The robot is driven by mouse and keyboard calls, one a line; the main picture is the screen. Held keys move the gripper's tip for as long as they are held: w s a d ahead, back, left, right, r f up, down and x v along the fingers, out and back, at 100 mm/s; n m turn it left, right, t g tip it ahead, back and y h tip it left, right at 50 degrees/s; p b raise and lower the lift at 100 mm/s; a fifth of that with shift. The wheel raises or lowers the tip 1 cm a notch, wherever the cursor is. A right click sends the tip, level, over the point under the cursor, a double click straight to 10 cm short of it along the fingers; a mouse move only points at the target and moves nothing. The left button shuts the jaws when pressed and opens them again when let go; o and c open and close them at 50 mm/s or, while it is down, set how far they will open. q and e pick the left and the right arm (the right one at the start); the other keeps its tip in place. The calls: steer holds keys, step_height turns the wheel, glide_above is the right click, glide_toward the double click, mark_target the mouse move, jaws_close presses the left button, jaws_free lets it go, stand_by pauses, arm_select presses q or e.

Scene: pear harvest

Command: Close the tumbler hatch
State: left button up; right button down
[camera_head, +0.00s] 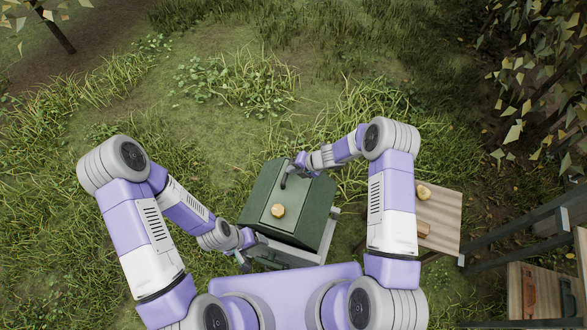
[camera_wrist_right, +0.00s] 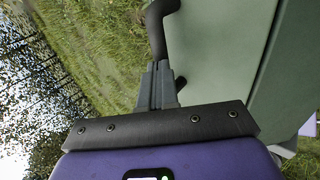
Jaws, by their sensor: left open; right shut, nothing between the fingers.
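The tumbler (camera_head: 316,222) is a dark green box on a grey stand, in the middle of the head view. A lighter green panel, apparently its hatch (camera_head: 262,198), faces up; how far it is closed I cannot tell. A dark curved handle (camera_head: 284,181) stands at its far side and shows in the right wrist view (camera_wrist_right: 156,28). My right gripper (camera_head: 291,172) is shut and empty, its fingertips (camera_wrist_right: 160,72) right by the handle's end; whether they touch is unclear. My left gripper (camera_head: 245,258) is open and empty, low beside the tumbler's near left corner.
A yellow faceted lump, perhaps a pear (camera_head: 278,211), is on the light green panel. A wooden table (camera_head: 445,222) at right bears another yellow fruit (camera_head: 424,191). A wooden rack with crates (camera_head: 540,290) stands at lower right. Grass left of the tumbler is open.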

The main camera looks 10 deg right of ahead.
steer(key=shift+a+r, duration=0.1)
stand_by(0.5)
steer(key=shift+r+p, duration=0.25)
steer(key=shift+p, duration=0.15)
steer(key=p+v, duration=0.3)
steer(key=v, duration=1)
steer(key=shift+r, duration=0.45)
steer(key=shift+w, duration=0.1)
